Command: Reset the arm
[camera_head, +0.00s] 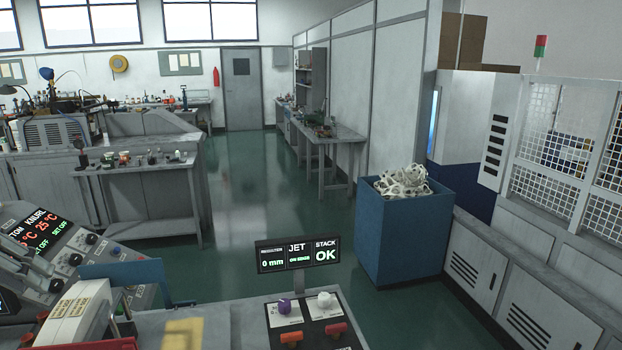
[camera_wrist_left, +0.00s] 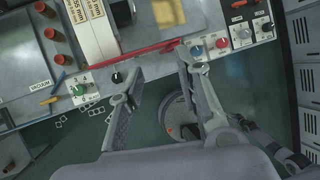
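My left gripper (camera_wrist_left: 158,66) shows in the left wrist view with its two grey fingers spread wide apart. Nothing is between the fingertips. They are near the front edge of the machine bench, close to a red bar (camera_wrist_left: 150,50) and a black knob (camera_wrist_left: 116,78). Green floor and a round grey part show below and between the fingers. In the head view I cannot clearly make out the left gripper among the parts at the lower left. I see no right gripper in either view.
A control panel with a screen reading OK (camera_head: 298,254) stands at the bottom middle. A blue bin (camera_head: 405,235) of pale scrap stands right of it. White cabinets (camera_head: 475,262) line the right side. A side table (camera_head: 140,165) is at left. Green floor between is clear.

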